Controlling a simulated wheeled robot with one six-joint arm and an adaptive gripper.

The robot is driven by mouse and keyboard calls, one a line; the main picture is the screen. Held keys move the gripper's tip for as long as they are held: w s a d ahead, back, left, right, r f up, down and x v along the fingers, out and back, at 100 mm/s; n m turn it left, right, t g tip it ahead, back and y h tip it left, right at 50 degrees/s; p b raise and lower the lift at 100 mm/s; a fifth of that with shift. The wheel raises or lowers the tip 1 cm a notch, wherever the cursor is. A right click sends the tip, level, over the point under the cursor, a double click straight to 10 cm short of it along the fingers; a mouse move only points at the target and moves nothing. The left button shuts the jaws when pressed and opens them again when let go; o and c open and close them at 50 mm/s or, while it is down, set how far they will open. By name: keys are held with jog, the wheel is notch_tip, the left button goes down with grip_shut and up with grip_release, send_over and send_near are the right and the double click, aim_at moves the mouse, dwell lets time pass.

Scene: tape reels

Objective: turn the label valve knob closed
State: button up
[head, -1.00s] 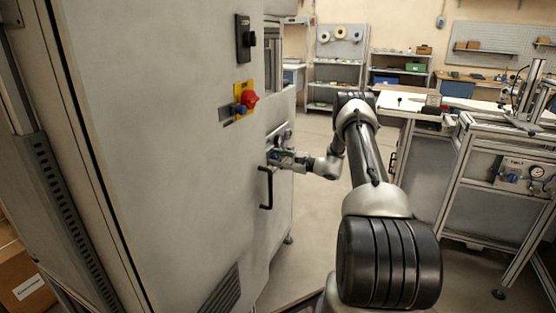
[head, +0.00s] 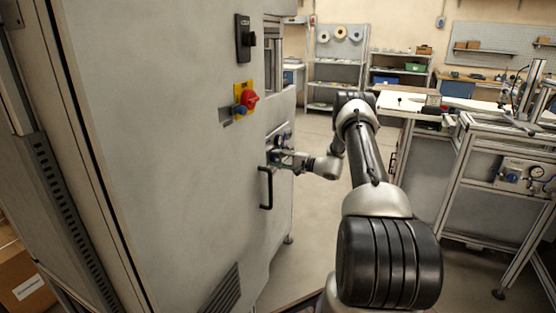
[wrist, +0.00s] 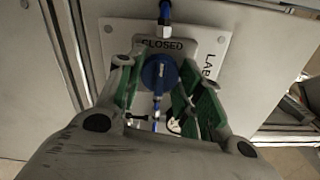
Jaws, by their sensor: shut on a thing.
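The round blue valve knob (wrist: 157,72) shows in the wrist view, in front of a pale plate (wrist: 118,34). The plate reads "CLOSED" above the knob and "LAB…" at its right side, the rest of that word cut off by my gripper. My gripper (wrist: 160,83) has its green-lined fingers on either side of the knob and is shut on it. Where the knob points is hard to tell. In the head view my gripper (head: 284,158) is at the cabinet's side panel, and the knob is too small and covered to make out.
A grey cabinet (head: 170,170) fills the left, with a black handle (head: 266,188) just below my gripper and a red rotary switch (head: 250,99) above. A metal-framed bench (head: 470,190) stands at the right. Open floor lies between them.

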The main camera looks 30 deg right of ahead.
jog(key=shift+f, duration=0.1)
dwell(0.4)
jog(key=o, duration=1)
jog(key=shift+o, duration=0.2)
jog(key=shift+s+d, duration=0.1)
jog(key=v, duration=1.1)
jog(key=shift+s+d, duration=0.25)
jog(key=shift+s, duration=0.1)
